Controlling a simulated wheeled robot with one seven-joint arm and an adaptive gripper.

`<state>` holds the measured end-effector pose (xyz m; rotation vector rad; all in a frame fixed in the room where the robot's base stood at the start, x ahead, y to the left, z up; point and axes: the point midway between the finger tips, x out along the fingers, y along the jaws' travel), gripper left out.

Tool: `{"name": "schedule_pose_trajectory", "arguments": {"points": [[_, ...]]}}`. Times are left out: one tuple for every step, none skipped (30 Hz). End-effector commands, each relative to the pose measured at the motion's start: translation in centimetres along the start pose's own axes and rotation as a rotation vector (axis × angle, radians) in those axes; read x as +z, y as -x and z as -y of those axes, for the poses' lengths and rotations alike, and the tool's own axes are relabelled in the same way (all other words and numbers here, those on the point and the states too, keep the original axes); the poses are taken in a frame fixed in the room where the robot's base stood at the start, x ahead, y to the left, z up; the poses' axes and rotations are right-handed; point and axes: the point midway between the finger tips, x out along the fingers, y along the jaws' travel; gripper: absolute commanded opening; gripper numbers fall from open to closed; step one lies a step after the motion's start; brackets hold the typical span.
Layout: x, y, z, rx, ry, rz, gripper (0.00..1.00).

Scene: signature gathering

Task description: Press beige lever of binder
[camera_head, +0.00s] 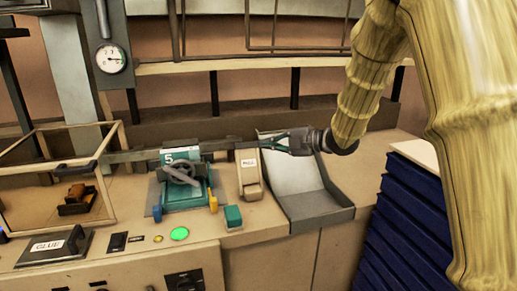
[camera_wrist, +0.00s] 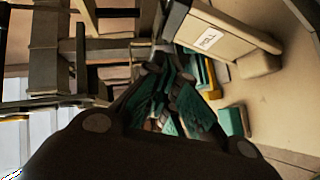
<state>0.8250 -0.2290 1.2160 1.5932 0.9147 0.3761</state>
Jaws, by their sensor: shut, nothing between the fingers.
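The binder (camera_head: 183,185) is a teal machine with a grey wheel and a "5" plate, on the counter in the head view. The beige lever (camera_head: 249,182), an upright piece with a white label, stands just right of it. The lever also shows at the upper right of the wrist view (camera_wrist: 232,30). My gripper (camera_head: 240,146) is shut and empty, reaching in from the right with its fingertips at the lever's top end. I cannot tell whether they touch. In the wrist view my gripper (camera_wrist: 168,62) has its tips left of the lever.
A grey sloped tray (camera_head: 300,190) lies below my gripper, right of the lever. A teal block (camera_head: 233,216) sits in front of the lever. A glass case (camera_head: 75,190) and a "GLUE" panel (camera_head: 52,246) are at left. A dark blue stack (camera_head: 400,230) stands at right.

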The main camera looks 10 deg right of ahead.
Motion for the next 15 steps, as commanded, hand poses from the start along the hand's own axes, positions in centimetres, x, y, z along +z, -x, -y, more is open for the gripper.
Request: {"name": "schedule_pose_trajectory", "arguments": {"points": [[0.1, 0.8, 0.1, 0.002, 0.001, 0.001, 0.00], [0.1, 1.3, 0.0, 0.002, 0.001, 0.001, 0.00], [0.0, 1.9, -0.1, 0.002, 0.001, 0.000, 0.00], [0.0, 2.3, -0.1, 0.002, 0.001, -0.001, 0.00], [0.0, 2.7, -0.1, 0.002, 0.001, -0.001, 0.00], [0.0, 3.2, -0.2, 0.002, 0.001, 0.000, 0.00], [0.0, 3.5, -0.2, 0.001, 0.001, 0.000, 0.00], [0.0, 3.9, -0.2, 0.001, 0.001, 0.001, 0.00], [0.0, 4.2, -0.2, 0.001, 0.001, 0.001, 0.00], [0.0, 4.4, -0.3, 0.001, 0.001, 0.001, 0.00], [0.0, 4.5, -0.3, 0.001, 0.001, 0.001, 0.00], [0.0, 4.7, -0.3, 0.001, 0.000, 0.001, 0.00], [0.0, 4.8, -0.3, 0.001, 0.000, 0.001, 0.00], [0.0, 4.8, -0.3, 0.001, 0.000, 0.001, 0.00], [0.0, 4.9, -0.3, 0.000, 0.000, 0.001, 0.00]]}}
